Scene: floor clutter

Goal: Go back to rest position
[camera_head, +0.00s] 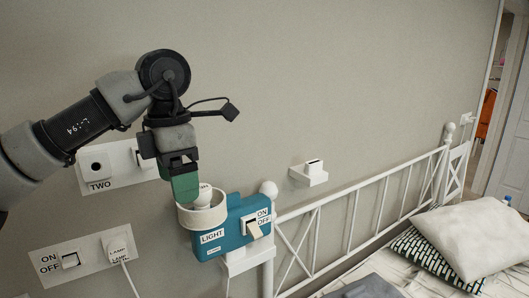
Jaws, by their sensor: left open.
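My left arm comes in from the left, and its gripper (184,188) points down over a blue box labelled LIGHT (229,232). A greenish fingertip is beside a white bulb-like piece (203,196), inside or just in front of a white round cup (207,217) on the box's left part. I cannot tell whether the finger touches the bulb or the cup. The gripper is open, and its other finger is hard to make out. My right gripper is out of view.
A white bed frame (357,217) with pillows (470,240) fills the right. The upper wall is clear.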

